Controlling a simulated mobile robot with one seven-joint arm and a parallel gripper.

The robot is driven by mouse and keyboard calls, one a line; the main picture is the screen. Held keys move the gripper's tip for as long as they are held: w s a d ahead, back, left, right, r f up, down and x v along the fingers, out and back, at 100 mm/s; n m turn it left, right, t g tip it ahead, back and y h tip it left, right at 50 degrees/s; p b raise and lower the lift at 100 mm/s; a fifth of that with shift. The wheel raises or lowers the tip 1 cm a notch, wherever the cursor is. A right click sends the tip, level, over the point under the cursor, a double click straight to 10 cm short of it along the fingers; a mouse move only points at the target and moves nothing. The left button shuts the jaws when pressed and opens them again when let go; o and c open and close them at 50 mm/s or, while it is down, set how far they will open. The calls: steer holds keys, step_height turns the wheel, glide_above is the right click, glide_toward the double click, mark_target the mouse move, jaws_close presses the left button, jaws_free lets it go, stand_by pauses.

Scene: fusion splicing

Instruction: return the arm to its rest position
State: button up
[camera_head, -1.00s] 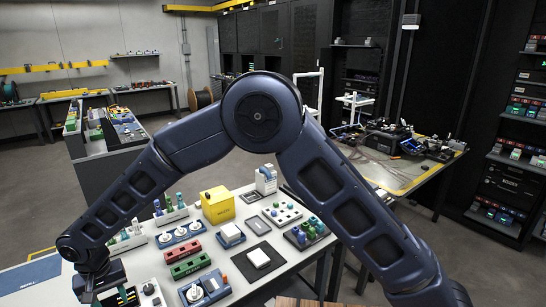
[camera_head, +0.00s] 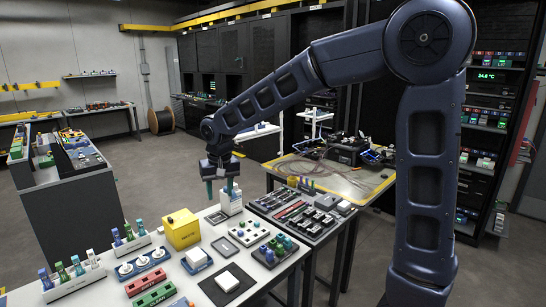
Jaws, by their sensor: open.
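My dark blue arm rises at the right of the head view, bends at a large elbow joint near the top right, and reaches left and down. My gripper (camera_head: 219,188) is at its end, pointing down, with its two fingers apart. It hangs above the far part of the white table (camera_head: 240,277), close to a white bottle-like item (camera_head: 231,198), which it partly overlaps in the picture. I see nothing between the fingers. I cannot tell whether the gripper touches the white item.
On the white table stand a yellow box (camera_head: 182,229), a green block (camera_head: 154,296), a red block (camera_head: 146,280) and a black pad (camera_head: 226,284) with a white piece. A tray of dark parts (camera_head: 300,215) lies right of the gripper. A yellow-edged workbench (camera_head: 345,184) stands behind.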

steer(key=d+r+m+t, duration=0.1)
steer(key=d+r, duration=0.2)
steer(key=d, duration=1)
steer(key=d+r+m+t, duration=0.1)
steer(key=d+r+m, duration=0.15)
steer(key=d, duration=1.15)
steer(key=s+d+f+m, duration=0.1)
steer(key=s+d, duration=0.4)
steer(key=d, duration=0.3)
steer(key=s+d+t+h, duration=0.1)
steer(key=s+d, duration=0.5)
steer(key=d, duration=0.3)
steer(key=shift+d+f+m, duration=0.3)
steer(key=shift+f+m, duration=0.05)
